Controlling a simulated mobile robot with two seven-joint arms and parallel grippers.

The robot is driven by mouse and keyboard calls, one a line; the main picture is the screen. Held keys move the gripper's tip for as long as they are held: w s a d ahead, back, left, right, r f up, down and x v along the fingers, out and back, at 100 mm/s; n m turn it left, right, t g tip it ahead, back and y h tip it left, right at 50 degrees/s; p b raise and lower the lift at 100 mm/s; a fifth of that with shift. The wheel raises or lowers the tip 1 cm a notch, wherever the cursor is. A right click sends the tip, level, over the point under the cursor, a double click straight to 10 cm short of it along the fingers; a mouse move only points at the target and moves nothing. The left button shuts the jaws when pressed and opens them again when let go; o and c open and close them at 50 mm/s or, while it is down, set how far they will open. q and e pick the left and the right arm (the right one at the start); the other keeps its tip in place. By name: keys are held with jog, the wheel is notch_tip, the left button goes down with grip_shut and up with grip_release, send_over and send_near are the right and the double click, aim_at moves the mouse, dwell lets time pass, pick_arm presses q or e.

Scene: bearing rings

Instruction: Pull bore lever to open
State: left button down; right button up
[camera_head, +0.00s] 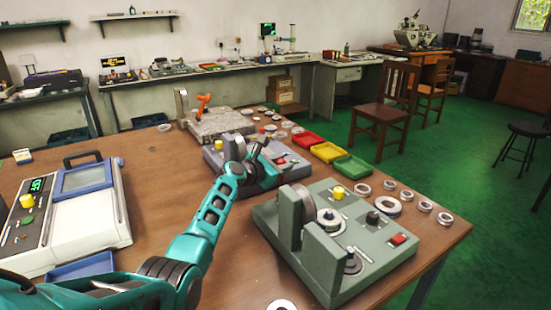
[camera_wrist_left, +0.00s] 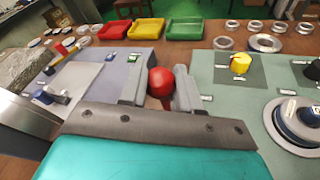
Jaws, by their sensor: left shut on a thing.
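My left gripper (camera_head: 272,165) reaches over the blue-grey bench device (camera_head: 216,157) in the middle of the table. In the left wrist view, its two grey fingers (camera_wrist_left: 160,90) stand on either side of a red ball knob (camera_wrist_left: 160,78), shut on it. The knob appears to be the handle of the bore lever; the lever's shaft is hidden behind the gripper. In the head view, the gripper hides the knob. The blue-grey device also shows in the left wrist view (camera_wrist_left: 110,73). My right gripper is not in view.
A grey-green device (camera_head: 380,262) with a yellow knob (camera_head: 338,192) stands close on the right. Several metal rings (camera_head: 387,205) lie beyond it. Red (camera_head: 306,139), yellow (camera_head: 327,152) and green (camera_head: 354,166) trays line the table's far edge. A white-and-blue machine (camera_head: 105,225) stands at left.

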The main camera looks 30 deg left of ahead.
pick_arm(q)
jog(key=shift+w+d+r+b, duration=0.1)
jog(key=shift+w+d+b, duration=0.1)
jog(key=shift+w+d, duration=0.4)
jog(key=shift+w+d+r+b, duration=0.1)
jog(key=shift+w+d+b, duration=0.15)
jog(key=shift+w, duration=0.55)
jog(key=shift+d, duration=0.1)
jog(key=c, duration=0.8)
grip_release()
jog(key=shift+f, duration=0.2)
jog(key=shift+s, duration=0.15)
